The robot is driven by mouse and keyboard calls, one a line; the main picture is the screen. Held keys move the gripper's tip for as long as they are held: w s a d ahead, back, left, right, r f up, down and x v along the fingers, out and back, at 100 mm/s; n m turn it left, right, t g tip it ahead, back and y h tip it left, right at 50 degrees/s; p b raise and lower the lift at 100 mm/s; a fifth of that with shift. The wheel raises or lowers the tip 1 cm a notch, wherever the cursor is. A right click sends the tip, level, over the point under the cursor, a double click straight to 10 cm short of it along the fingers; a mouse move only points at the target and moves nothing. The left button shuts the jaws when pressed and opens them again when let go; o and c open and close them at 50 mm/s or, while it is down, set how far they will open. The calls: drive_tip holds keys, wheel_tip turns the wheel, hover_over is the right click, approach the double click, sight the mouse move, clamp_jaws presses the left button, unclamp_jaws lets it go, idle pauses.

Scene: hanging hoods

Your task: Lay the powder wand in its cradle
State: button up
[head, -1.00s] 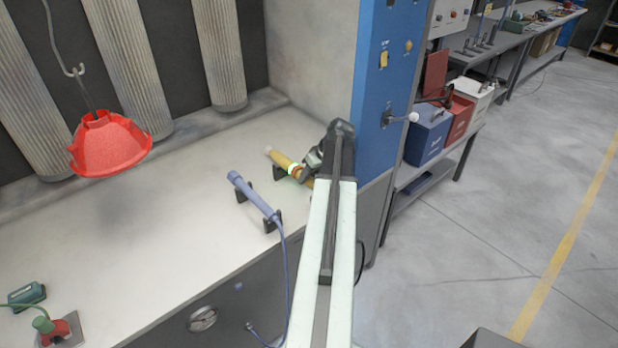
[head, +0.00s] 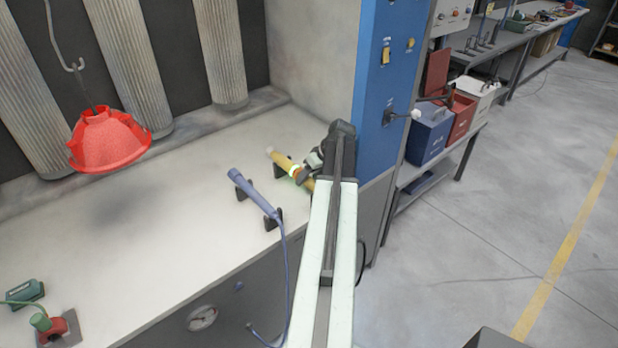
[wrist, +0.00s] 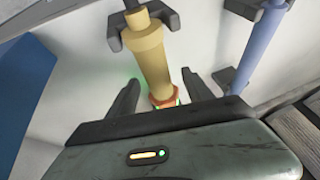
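The yellow wand (head: 283,160) lies at the back right of the bench in a dark cradle (head: 279,171), beside the blue cabinet side. In the wrist view the yellow wand (wrist: 152,62) runs away from me, its far part between the dark prongs of the cradle (wrist: 114,38). It has an orange and green band near me. My gripper (wrist: 160,92) is open, with one finger on each side of the wand and gaps showing. My gripper (head: 308,172) also shows at the wand's near end in the head view, where my arm hides part of it.
A blue wand (head: 254,194) with a hose rests in another cradle to the left. A red hood part (head: 108,140) hangs from a hook over the bench. Green and red tools sit at the front left. The blue cabinet side (head: 382,100) stands close right of my gripper.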

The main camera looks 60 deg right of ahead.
drive_tip(key=p+v, duration=0.7)
drive_tip(key=v, duration=0.1)
drive_tip(key=shift+r, duration=0.1)
drive_tip(key=shift+w, duration=0.15)
idle(0.4)
